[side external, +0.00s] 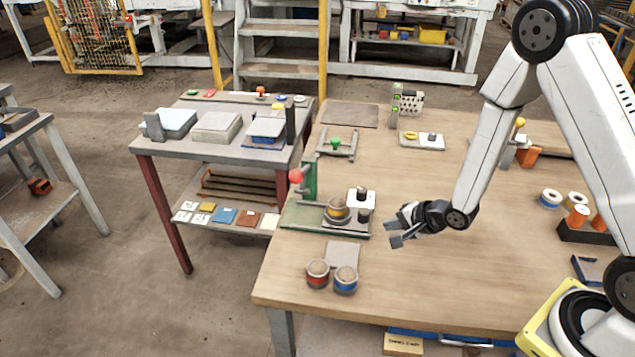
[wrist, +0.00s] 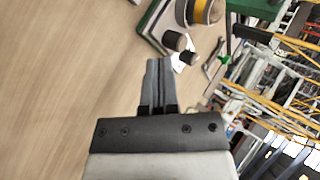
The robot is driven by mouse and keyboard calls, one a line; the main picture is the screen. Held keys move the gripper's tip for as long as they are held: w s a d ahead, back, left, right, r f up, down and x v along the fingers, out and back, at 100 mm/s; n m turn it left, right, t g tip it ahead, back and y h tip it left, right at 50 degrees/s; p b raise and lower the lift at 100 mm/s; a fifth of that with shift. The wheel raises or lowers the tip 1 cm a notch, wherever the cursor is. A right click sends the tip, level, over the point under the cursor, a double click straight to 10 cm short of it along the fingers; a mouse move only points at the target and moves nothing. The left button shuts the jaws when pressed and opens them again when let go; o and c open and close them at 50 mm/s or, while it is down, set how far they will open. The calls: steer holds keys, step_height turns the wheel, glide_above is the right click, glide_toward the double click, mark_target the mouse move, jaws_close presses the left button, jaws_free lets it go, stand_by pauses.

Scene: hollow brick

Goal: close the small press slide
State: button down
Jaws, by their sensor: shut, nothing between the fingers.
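The small press has a green base (side external: 300,216) and a green upright with a red ball knob (side external: 296,176). Its grey slide plate is at the right end of the base, out from the upright. A round part with a yellow band (side external: 338,209) sits on the slide, with a dark knob handle (side external: 364,215) at its right end. The handle (wrist: 173,40) and yellow-banded part (wrist: 204,12) also show in the wrist view. My gripper (side external: 394,231) is right of the handle, apart from it. Its fingers (wrist: 157,64) are shut and empty.
A white block with a dark knob (side external: 361,196) stands just behind the handle. Red-banded (side external: 318,274) and blue-banded (side external: 346,280) round parts stand in front of the press. A green-knobbed fixture (side external: 336,146) is behind. The wooden tabletop (side external: 430,275) is clear around my gripper.

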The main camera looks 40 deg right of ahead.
mark_target(346, 223)
steer(key=x, duration=0.8)
steer(key=shift+w+a, duration=0.15)
steer(key=shift+w, duration=0.35)
steer(key=shift+w+a, duration=0.15)
steer(key=shift+w, duration=0.4)
steer(key=shift+w+a, duration=0.25)
steer(key=shift+w, duration=0.65)
steer(key=w+a, duration=0.6)
steer(key=shift+w+a, duration=0.25)
steer(key=shift+w, duration=0.05)
steer(key=shift+w+a, duration=0.15)
steer(key=shift+a, duration=0.1)
steer(key=shift+r, duration=0.1)
